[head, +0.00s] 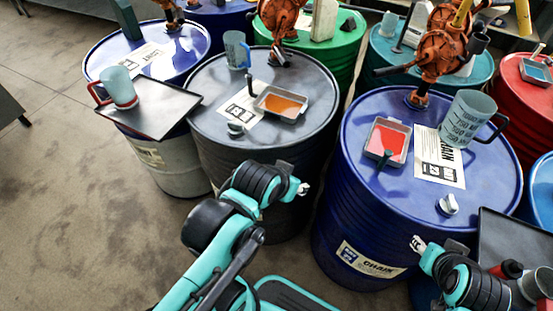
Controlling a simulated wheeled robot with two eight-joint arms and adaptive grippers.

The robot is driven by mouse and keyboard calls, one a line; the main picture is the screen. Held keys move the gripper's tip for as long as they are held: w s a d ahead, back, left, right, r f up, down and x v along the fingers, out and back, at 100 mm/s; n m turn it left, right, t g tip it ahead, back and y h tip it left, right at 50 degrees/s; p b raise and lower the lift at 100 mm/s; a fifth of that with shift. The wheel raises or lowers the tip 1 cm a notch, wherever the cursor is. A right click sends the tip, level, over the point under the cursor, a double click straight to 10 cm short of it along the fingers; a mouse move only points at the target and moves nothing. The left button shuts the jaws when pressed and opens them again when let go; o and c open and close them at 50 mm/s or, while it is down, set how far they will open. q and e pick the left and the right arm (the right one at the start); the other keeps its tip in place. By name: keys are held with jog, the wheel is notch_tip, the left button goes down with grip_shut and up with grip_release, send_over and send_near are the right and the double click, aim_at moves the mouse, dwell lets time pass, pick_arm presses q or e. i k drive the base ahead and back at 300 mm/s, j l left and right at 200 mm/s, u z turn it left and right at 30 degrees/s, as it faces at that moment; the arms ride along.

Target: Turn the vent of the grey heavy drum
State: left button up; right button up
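The dark grey drum (215,82) stands upright left of centre. A small grey vent knob (235,128) sits on its lid near the front rim. My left gripper (303,188) is in front of this drum, to the right of the vent and apart from it. My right gripper (418,243) is by the front of the blue drum (340,200), well away from the grey drum. Both grippers look empty, but their fingertips are too small to tell open from shut.
The grey lid carries a label (238,110), a tray of orange liquid (281,104), a blue mug (237,50) and an orange pump (280,20). The blue drum holds a red-filled tray (388,141), a large jug (468,116) and its own pale knob (449,203). A dark tray (165,112) overhangs at left.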

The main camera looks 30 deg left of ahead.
aim_at(237, 128)
jog(key=u, duration=1.45)
